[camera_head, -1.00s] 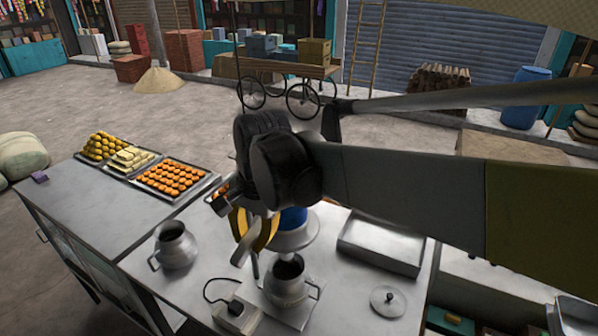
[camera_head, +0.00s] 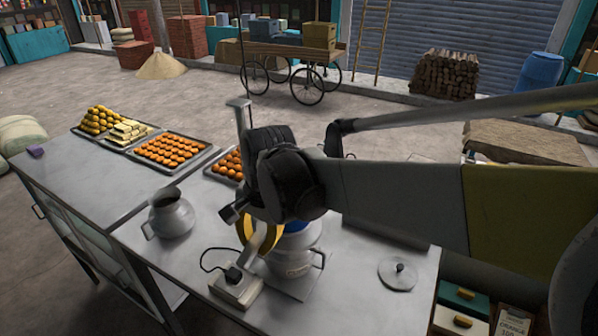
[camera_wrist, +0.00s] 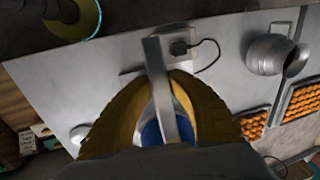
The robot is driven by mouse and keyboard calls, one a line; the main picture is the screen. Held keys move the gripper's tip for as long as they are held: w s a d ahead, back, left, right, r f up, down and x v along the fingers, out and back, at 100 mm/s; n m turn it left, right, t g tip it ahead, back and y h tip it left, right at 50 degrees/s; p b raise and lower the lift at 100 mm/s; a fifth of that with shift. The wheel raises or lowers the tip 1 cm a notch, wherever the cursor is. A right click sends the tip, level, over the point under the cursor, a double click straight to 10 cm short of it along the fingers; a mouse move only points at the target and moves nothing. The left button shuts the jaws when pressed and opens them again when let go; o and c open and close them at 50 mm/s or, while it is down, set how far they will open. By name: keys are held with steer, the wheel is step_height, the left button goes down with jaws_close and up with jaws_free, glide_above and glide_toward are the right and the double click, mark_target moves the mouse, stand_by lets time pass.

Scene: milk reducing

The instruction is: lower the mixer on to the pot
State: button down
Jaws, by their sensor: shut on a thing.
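The mixer, with a blue body (camera_head: 295,226) and a pale metal disc below it (camera_head: 304,240), is over the steel pot (camera_head: 292,263). The disc covers the pot's mouth, and I cannot tell whether it touches the rim. The pot stands on a flat metal plate. My gripper (camera_head: 260,245), with yellow fingers, is shut on the mixer. In the wrist view my gripper (camera_wrist: 165,100) has a grey metal bar between its fingers, with the mixer's blue body (camera_wrist: 151,133) below. The pot is hidden there.
A second steel pot (camera_head: 171,214) stands to the left. A white socket box (camera_head: 236,288) with a black cord is close in front. A round lid (camera_head: 398,272) lies to the right. Trays of orange sweets (camera_head: 171,150) are behind. A thin upright rod (camera_head: 241,118) rises behind my gripper.

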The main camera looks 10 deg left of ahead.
steer(key=shift+f, duration=0.2)
steer(key=c, duration=1.2)
jaws_free()
steer(key=shift+c, duration=0.2)
steer(key=shift+s, duration=0.1)
steer(key=shift+r, duration=0.1)
step_height(320, 180, up, 12)
steer(key=d, duration=0.2)
steer(key=shift+s+d+f, duration=0.2)
steer(key=shift+s, duration=0.05)
